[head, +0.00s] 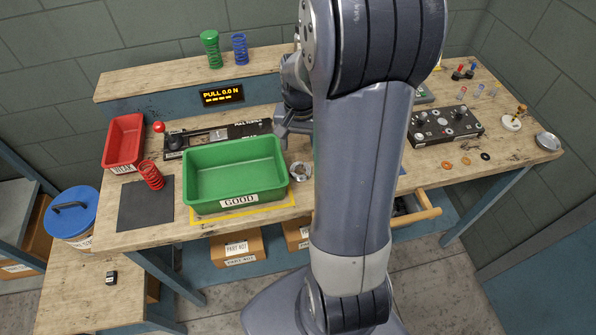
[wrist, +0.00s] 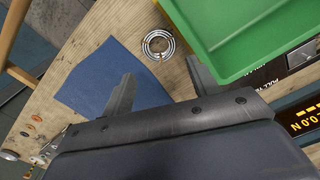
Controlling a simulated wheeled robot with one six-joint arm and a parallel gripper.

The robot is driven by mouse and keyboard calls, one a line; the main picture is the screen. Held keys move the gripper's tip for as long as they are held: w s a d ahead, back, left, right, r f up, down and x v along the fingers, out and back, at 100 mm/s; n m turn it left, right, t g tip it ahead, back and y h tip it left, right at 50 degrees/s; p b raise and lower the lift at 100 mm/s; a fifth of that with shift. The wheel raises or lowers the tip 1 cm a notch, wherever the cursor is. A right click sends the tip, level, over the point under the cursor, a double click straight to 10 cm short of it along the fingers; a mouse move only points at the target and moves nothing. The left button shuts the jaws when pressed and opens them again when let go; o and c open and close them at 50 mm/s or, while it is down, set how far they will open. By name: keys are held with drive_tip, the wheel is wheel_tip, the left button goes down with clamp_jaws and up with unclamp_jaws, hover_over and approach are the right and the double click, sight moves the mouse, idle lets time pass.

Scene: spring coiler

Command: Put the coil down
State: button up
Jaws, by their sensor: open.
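A silver wire coil (head: 300,171) rests on the wooden bench just right of the green GOOD bin (head: 238,201). In the wrist view the coil (wrist: 160,44) shows as a ring of wire beside the green bin's corner (wrist: 222,72), apart from the blue mat (wrist: 105,85). My gripper (head: 283,131) is behind the bin's right rear corner in the head view, partly hidden by my own arm. In the wrist view my gripper (wrist: 159,72) is open, with nothing between its fingers. The coil lies beyond the fingertips, not touching them.
The pull tester (head: 218,137) is behind the green bin. Its display (head: 222,95) reads PULL 0.0 N. A control box (head: 446,124) stands at right.

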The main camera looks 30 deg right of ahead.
sight(300, 169)
drive_tip(key=shift+s+f+p, duration=0.1)
drive_tip(key=shift+f+p, duration=0.6)
drive_tip(key=shift+f, duration=3.95)
drive_tip(key=shift+c, duration=0.4)
drive_tip(key=c, duration=0.8)
